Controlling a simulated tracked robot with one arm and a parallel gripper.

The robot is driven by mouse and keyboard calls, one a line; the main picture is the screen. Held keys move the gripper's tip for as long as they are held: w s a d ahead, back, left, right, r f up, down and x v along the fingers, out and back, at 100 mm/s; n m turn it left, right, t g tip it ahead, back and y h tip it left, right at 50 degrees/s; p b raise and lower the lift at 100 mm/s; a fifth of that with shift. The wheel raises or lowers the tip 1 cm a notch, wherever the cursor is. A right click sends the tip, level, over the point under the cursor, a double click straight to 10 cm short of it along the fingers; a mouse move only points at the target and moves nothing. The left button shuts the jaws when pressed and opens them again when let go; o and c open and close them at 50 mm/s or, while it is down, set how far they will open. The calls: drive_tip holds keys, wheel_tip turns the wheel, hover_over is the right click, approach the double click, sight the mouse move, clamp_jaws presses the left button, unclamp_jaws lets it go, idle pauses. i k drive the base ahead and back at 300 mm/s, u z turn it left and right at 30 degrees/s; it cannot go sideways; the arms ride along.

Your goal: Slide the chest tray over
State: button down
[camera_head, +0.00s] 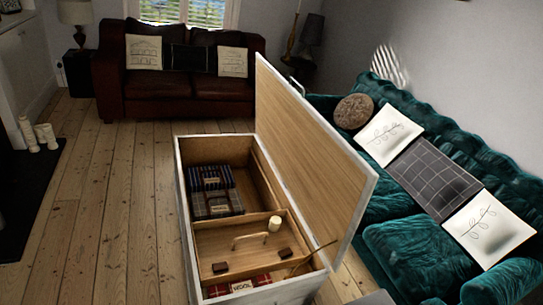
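An open chest (184,200) with white outer walls and a wooden interior stands on the floorboards. Its lid (305,150) is raised upright along the right side. A shallow wooden chest tray (222,246) sits inside, toward the near end. It has a pale bar handle (250,238), a cream cylinder (274,224) and two small dark blocks (220,267) (285,253). Folded plaid cloth (215,190) lies in the uncovered far part. A red item marked "WOOL" (243,287) shows below the tray's near edge. My gripper is not in view.
A green sofa (405,255) with cushions stands right of the chest, behind the lid. A brown leather sofa (180,90) is at the back. White candles (45,137) stand at the left. The floor left of the chest is clear.

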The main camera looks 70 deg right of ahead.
sight(249, 248)
drive_tip(key=z, duration=0.55)
drive_tip(key=i, duration=1.15)
drive_tip(key=z, duration=1.15)
drive_tip(key=i, duration=0.5)
drive_tip(key=z, duration=0.3)
drive_tip(key=k, duration=0.9)
drive_tip(key=z, duration=0.2)
drive_tip(key=i, duration=0.9)
drive_tip(key=u, duration=0.1)
